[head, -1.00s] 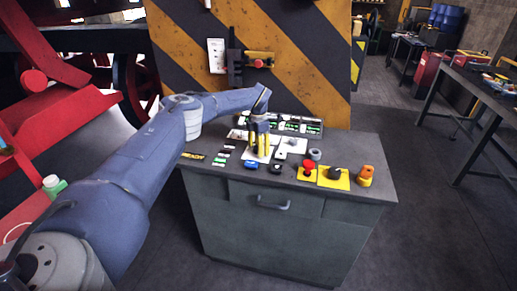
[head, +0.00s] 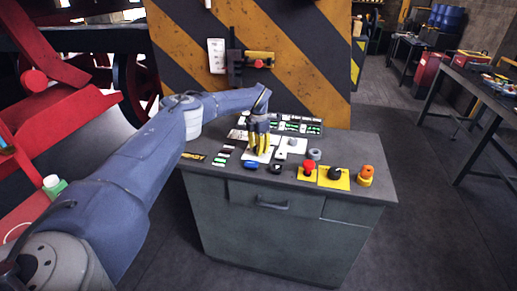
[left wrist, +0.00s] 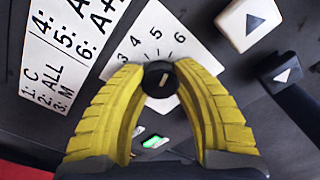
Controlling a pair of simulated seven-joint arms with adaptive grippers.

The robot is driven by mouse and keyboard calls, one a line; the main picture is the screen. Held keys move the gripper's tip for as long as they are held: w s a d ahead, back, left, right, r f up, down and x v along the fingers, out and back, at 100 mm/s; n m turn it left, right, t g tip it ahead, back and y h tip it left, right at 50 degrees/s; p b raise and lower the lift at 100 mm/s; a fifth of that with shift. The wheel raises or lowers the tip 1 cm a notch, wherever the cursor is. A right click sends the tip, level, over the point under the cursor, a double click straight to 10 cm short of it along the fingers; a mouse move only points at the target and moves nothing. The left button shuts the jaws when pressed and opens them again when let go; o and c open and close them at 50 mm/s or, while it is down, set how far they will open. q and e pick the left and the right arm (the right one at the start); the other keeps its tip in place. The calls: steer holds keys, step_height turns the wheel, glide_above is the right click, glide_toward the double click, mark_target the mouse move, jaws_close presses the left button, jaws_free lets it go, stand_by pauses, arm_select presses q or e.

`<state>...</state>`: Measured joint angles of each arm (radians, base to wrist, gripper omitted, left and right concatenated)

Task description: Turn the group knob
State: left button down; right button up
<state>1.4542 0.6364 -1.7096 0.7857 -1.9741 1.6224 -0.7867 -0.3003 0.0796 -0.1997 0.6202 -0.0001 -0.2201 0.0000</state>
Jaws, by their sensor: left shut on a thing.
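The group knob (left wrist: 159,79) is a small black round knob with a white mark. It stands on a white dial plate (left wrist: 155,38) with the numbers 3 to 6 showing; the rest of the plate is hidden by the fingers. My left gripper (left wrist: 160,75) has its yellow fingers closed around the knob, one on each side. In the head view my left gripper (head: 259,152) points down onto the panel top, and it hides the knob there. My right gripper is not in view.
A label card (left wrist: 65,50) lists groups beside the dial. A white arrow button (left wrist: 249,20) and a dark arrow button (left wrist: 288,75) are close by. On the cabinet top (head: 370,150) stand a red button (head: 309,167), a black knob (head: 335,173) and an orange button (head: 367,172).

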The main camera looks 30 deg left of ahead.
arm_select(q)
steer(key=n, duration=1.1)
steer(key=shift+a+n, duration=0.1)
steer(key=shift+n, duration=0.2)
steer(key=n, duration=1.1)
steer(key=shift+s+a, duration=0.1)
stand_by(0.3)
steer(key=c, duration=0.9)
jaws_free()
step_height(320, 180, up, 12)
